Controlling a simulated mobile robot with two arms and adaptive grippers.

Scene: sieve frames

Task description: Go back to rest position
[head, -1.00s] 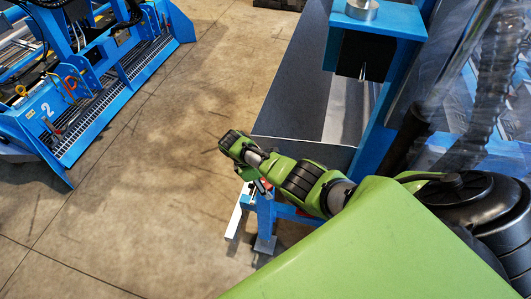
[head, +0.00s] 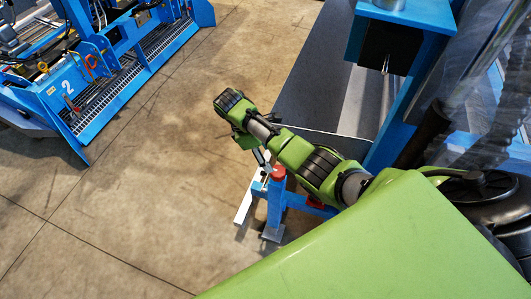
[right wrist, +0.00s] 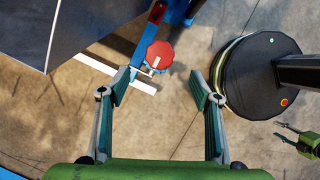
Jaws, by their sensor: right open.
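My right arm reaches in from the right in the head view. My right gripper (head: 262,160) shows small and partly hidden by the arm, next to a red knob (head: 278,172) on a blue post. In the right wrist view my right gripper (right wrist: 160,78) is open with its two fingers wide apart and nothing between them. The red knob (right wrist: 160,55) shows beyond the fingertips, apart from them. A small green two-pronged part that looks like my left gripper (right wrist: 285,133) shows at the right edge of that view; its opening is unclear.
A blue machine frame (head: 400,15) with a dark sheet surface (head: 315,95) stands beside my right arm. Another blue machine marked 2 (head: 100,85) stands at the upper left. Bare concrete floor (head: 130,190) lies between them.

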